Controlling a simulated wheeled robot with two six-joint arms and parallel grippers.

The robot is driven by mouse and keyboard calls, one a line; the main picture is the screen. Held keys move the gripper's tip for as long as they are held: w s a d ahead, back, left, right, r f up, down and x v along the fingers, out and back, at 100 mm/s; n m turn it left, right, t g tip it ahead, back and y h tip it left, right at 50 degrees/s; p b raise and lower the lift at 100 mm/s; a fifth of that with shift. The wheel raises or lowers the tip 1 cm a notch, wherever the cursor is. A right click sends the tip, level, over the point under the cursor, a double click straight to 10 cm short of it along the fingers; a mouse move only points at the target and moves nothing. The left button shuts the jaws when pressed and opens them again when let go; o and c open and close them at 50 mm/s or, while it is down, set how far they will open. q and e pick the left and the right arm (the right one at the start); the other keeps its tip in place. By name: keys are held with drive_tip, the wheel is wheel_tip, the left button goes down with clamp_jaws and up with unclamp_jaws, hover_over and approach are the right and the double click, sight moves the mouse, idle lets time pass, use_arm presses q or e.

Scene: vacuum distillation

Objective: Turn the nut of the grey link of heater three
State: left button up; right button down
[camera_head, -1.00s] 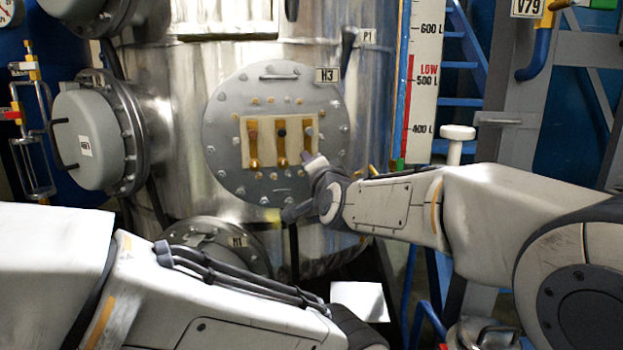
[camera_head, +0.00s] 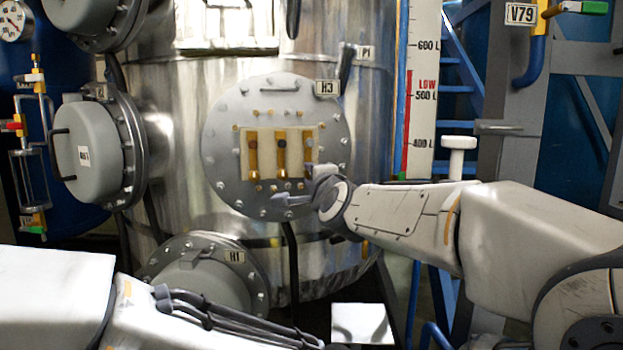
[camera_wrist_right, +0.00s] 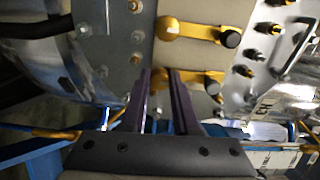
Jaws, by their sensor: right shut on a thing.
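Heater three, labelled H3 (camera_head: 327,88), is a round bolted grey flange (camera_head: 232,185) with a cream panel carrying three upright brass links. The rightmost link (camera_head: 308,146) has a greyish nut at its top; its lower end is hidden by my right gripper (camera_head: 306,182). In the right wrist view my right gripper (camera_wrist_right: 160,73) is shut on the lower end of this link (camera_wrist_right: 196,77), one finger on each side. Its dark grey nut (camera_wrist_right: 213,88) lies clear of the fingers. The middle link (camera_wrist_right: 187,29) has a black nut. My left gripper is out of view.
Another heater flange, H1 (camera_head: 200,280), is below left, and a round grey cover (camera_head: 88,152) is at the left. A level scale (camera_head: 424,90) stands right of the vessel. A white post with a flat cap (camera_head: 458,150) stands behind my right arm.

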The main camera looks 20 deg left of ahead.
drive_tip(key=shift+w+d, duration=0.1)
drive_tip(key=c, duration=0.7)
unclamp_jaws()
drive_tip(key=v, duration=1)
drive_tip(key=shift+s+d, duration=0.1)
drive_tip(key=shift+s, duration=0.15)
drive_tip(key=shift+d+f, duration=0.1)
